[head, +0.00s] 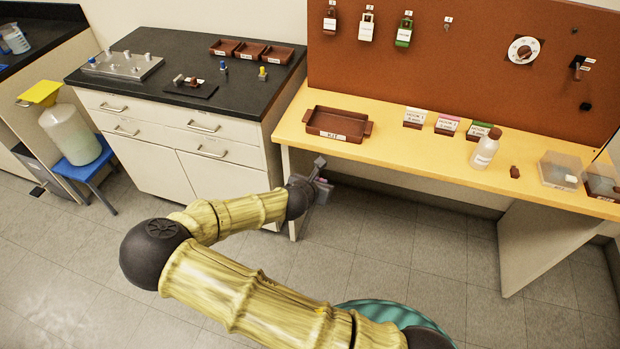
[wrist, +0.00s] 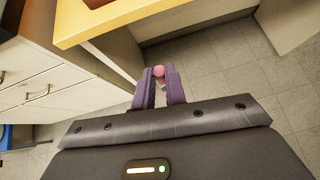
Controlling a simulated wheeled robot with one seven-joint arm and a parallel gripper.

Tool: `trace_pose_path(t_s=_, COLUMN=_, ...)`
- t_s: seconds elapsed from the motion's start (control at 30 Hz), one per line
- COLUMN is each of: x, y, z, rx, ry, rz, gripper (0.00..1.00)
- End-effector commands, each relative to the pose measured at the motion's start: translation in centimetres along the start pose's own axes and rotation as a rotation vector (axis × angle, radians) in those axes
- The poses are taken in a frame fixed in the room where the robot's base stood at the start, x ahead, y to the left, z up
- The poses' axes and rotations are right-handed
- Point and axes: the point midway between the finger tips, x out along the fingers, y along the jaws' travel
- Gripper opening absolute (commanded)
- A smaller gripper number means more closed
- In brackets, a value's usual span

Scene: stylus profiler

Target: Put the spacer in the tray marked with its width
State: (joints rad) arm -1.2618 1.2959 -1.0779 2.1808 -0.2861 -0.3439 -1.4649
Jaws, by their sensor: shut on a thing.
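My gripper (head: 320,183) hangs in front of the wooden bench, below the level of its top. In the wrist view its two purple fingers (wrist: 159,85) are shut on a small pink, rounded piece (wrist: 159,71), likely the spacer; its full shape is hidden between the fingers. Three small brown trays stand in a row at the back of the black counter: left tray (head: 224,54), middle tray (head: 249,58) and right tray (head: 276,62). Each has a white label on its front, too small to read. A dark plate with small blocks (head: 203,94) lies at the counter's front.
A metal plate with pegs (head: 122,72), a blue peg (head: 223,67) and a yellow peg (head: 262,74) stand on the counter. The wooden bench (head: 385,158) holds a larger brown tray (head: 338,112), labelled boxes and a white bottle (head: 485,149). The bench edge is close to my gripper.

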Motion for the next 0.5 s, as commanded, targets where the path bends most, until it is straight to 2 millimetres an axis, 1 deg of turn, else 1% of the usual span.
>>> trace_pose_path(t_s=0.03, x=0.9, y=-0.9, z=-0.3, rx=-0.015, ry=0.000, rz=0.012, gripper=0.00)
trace_pose_path(t_s=0.2, x=3.3, y=-3.3, z=-1.1, rx=-0.082, ry=-0.005, rz=0.099, gripper=0.00)
trace_pose_path(t_s=0.3, x=4.4, y=-4.8, z=-1.5, rx=-0.122, ry=-0.010, rz=0.153, gripper=0.00)
trace_pose_path(t_s=0.5, x=5.6, y=-7.9, z=-2.3, rx=-0.203, ry=-0.018, rz=0.263, gripper=0.00)
